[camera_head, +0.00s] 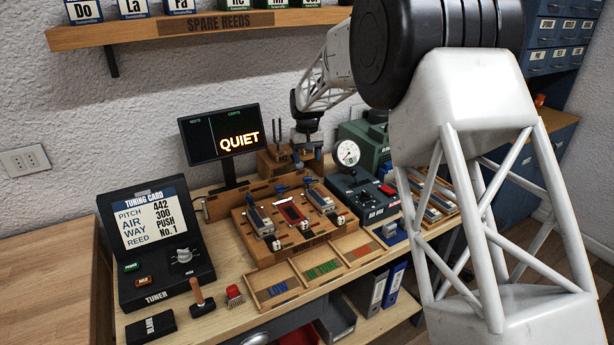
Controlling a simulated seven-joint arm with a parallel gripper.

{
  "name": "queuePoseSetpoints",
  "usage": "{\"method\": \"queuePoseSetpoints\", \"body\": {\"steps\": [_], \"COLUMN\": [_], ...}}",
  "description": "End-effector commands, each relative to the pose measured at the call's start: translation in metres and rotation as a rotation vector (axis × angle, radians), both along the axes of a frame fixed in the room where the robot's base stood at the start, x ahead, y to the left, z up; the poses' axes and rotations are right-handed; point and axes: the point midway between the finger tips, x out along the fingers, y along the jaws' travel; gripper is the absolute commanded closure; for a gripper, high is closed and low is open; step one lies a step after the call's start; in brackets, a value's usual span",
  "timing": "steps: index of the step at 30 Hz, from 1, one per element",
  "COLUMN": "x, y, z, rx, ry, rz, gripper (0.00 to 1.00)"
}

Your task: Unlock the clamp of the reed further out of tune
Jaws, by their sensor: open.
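My gripper (306,150) is open, pointing down above and behind the bench's far side, apart from the plates. The monitor (220,133) reads "QUIET". The tuning card (149,220) reads pitch 442, air 300, way push, reed No. 1.
The tuner (167,275) stands at left. A dark air box (362,198) with a gauge (348,153) stands right of the bench. Labelled trays (313,272) lie in front. My arm hides the right side.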

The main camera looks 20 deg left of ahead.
Motion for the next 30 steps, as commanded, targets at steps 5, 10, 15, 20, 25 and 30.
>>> {"method": "queuePoseSetpoints", "body": {"steps": [5, 10, 15, 20, 25, 30], "x": [0.0, 0.0, 0.0, 0.0, 0.0, 0.0], "y": [0.0, 0.0, 0.0, 0.0, 0.0, 0.0], "z": [-0.012, -0.031, -0.051, -0.066, -0.074, -0.076], "rx": [-0.002, -0.002, -0.001, -0.001, 0.0, 0.0], "ry": [0.003, 0.003, 0.002, 0.001, 0.0, 0.0], "rz": [0.0, 0.0, 0.0, 0.0, 0.0, 0.001], "gripper": [0.38, 0.38, 0.38, 0.38, 0.38, 0.38]}}
